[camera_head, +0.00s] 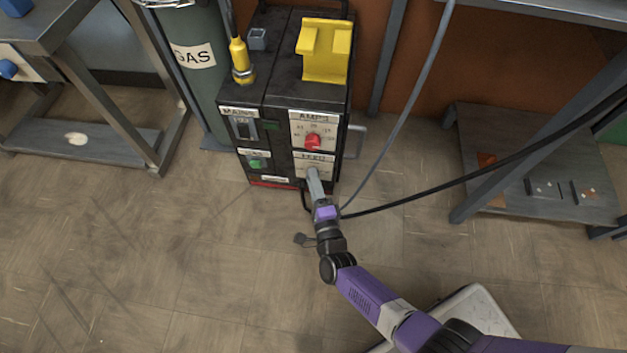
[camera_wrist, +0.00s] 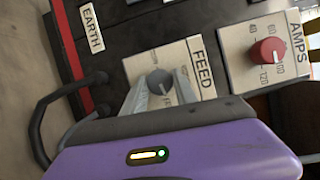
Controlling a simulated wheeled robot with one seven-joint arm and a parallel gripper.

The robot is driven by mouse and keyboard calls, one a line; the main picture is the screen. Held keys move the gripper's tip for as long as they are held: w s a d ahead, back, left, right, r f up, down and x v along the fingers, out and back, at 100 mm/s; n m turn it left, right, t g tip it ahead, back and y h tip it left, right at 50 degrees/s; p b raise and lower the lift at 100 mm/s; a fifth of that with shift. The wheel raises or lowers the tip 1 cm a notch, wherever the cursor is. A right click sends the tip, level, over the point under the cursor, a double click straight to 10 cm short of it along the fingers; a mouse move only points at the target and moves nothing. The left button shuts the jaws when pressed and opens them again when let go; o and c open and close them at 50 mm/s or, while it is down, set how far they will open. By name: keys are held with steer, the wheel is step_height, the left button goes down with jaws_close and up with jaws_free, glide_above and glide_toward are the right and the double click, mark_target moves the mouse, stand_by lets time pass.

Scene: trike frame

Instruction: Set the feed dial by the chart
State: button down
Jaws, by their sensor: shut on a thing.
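The feed dial (camera_wrist: 159,82) is a grey knob on a cream plate marked FEED, seen sideways in the wrist view. My gripper (camera_wrist: 160,90) is shut on this knob, with a finger on either side of it. In the head view my gripper (camera_head: 313,172) reaches the lower right of the machine's front and covers the knob; the feed plate (camera_head: 326,160) shows around it. The scale marks on the feed plate are mostly hidden by my fingers, so the setting cannot be read. The chart is not identifiable in either view.
The welding machine (camera_head: 266,84) also bears a red AMPS dial (camera_head: 313,141), a MAINS switch (camera_head: 243,128) and a green GAS knob (camera_head: 255,164). A gas cylinder (camera_head: 190,25) stands left. A black cable (camera_head: 460,174) runs right from near my gripper. Floor in front is mostly clear.

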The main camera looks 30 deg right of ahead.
steer(key=shift+f+m, duration=0.1)
steer(key=shift+m, duration=0.5)
steer(key=c, duration=1)
jaws_free()
steer(key=shift+o, duration=0.2)
steer(key=p+v, duration=0.1)
steer(key=v, duration=0.6)
steer(key=shift+s+f+p, duration=0.15)
steer(key=shift+s+p, duration=0.25)
steer(key=shift+a, duration=0.1)
